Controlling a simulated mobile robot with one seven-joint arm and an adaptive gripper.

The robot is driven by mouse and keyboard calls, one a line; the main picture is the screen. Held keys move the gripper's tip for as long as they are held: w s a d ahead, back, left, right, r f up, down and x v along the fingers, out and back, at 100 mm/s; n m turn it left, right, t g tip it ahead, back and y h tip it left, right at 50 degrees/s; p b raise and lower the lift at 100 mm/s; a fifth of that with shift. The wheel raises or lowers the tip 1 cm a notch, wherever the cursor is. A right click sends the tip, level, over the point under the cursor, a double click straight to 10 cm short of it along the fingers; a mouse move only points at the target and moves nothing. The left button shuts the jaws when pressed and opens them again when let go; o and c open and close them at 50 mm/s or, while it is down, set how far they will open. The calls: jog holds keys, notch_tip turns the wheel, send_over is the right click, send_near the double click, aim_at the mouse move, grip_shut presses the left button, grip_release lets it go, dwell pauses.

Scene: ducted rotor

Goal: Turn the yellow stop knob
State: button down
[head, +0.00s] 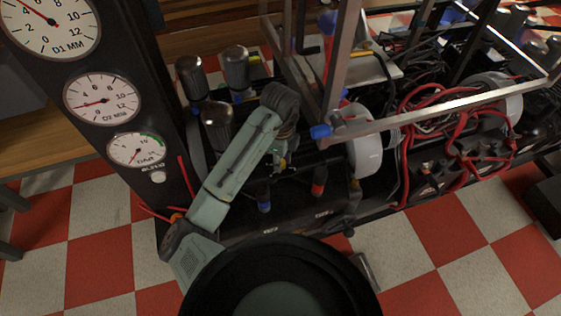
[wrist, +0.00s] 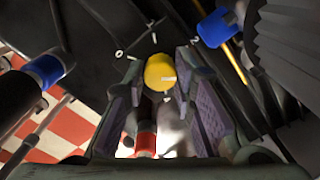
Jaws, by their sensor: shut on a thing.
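The yellow stop knob (wrist: 160,70) is a round yellow cap between the two finger pads in the wrist view, with a small pale mark near its lower edge. My gripper (wrist: 159,84) is shut on it, one finger on the left and one on the right. In the head view my gripper (head: 281,150) reaches down into the machine from the grey-green arm. Only a small yellow spot shows there beside the fingers, and the arm hides most of the knob.
A blue-banded cylinder (wrist: 42,70) and a red-banded one (wrist: 146,138) stand close by. A blue fitting (wrist: 215,28) and a dark ribbed cylinder (wrist: 284,45) crowd the right. A metal frame (head: 340,65) rises beside the arm. A dial panel (head: 120,75) stands left.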

jog(key=shift+m+b, duration=0.7)
jog(key=shift+m, duration=1)
jog(key=c, duration=1.3)
grip_release()
jog(key=shift+r, duration=0.1)
notch_tip(320, 180, up, 7)
jog(key=shift+r, duration=0.15)
